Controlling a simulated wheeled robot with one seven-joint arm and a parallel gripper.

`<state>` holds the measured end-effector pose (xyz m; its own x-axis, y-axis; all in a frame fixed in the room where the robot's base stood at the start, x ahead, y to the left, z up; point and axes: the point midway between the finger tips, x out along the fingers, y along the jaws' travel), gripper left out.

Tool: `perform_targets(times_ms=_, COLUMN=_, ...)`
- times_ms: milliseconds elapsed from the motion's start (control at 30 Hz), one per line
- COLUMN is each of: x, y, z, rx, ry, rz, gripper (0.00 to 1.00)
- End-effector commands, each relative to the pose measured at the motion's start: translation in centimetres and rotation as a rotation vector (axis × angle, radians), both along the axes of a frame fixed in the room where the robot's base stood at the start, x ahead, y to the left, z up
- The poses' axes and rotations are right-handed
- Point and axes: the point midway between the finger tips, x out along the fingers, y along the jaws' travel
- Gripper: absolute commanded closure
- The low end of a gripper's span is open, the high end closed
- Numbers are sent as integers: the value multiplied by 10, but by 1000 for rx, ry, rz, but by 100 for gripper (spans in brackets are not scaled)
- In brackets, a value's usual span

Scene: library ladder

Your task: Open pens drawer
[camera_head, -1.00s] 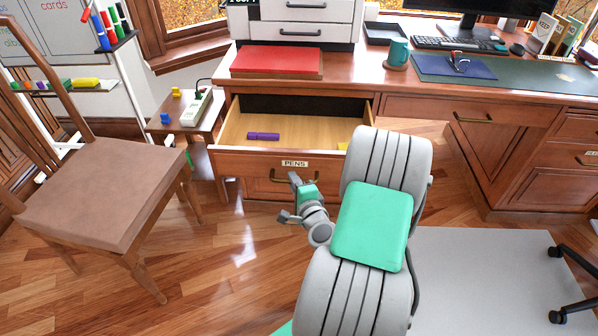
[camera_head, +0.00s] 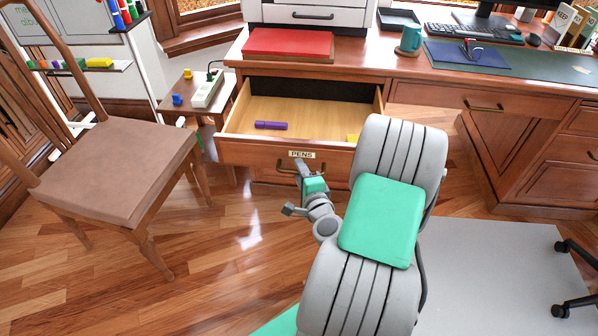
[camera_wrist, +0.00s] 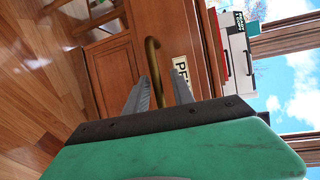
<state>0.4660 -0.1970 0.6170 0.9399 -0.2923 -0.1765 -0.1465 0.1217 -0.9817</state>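The pens drawer (camera_head: 262,151) is a wooden drawer with a "PENS" label on its front, and it stands pulled well out of the desk. A purple marker (camera_head: 271,125) and a yellow item (camera_head: 353,137) lie inside. My gripper (camera_head: 296,188) is in front of the drawer face, just below the label. In the wrist view, the brass handle (camera_wrist: 152,60) runs into the gap between the fingers of my gripper (camera_wrist: 160,88). The fingers are apart, one on each side of the bar, with gaps visible. Whether either touches it is unclear.
A wooden chair (camera_head: 118,168) stands at left, beside a small side table (camera_head: 215,108) with a power strip. A red book (camera_head: 288,43) lies on the desktop above the drawer. Wood floor is clear between the chair and my arm. An office chair base (camera_head: 566,310) is at lower right.

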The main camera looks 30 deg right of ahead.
Motion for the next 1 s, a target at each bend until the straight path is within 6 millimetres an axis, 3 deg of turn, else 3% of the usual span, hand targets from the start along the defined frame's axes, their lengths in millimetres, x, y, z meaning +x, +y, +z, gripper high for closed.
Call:
perform_targets(times_ms=333, x=-5, y=1, z=-1, rx=3, ry=3, rz=-1, gripper=67)
perform_targets(times_ms=700, x=-64, y=18, z=12, rx=3, ry=3, rz=-7, gripper=67)
perform_targets(times_ms=1000, x=-74, y=24, z=14, rx=0, ry=1, rz=0, gripper=67)
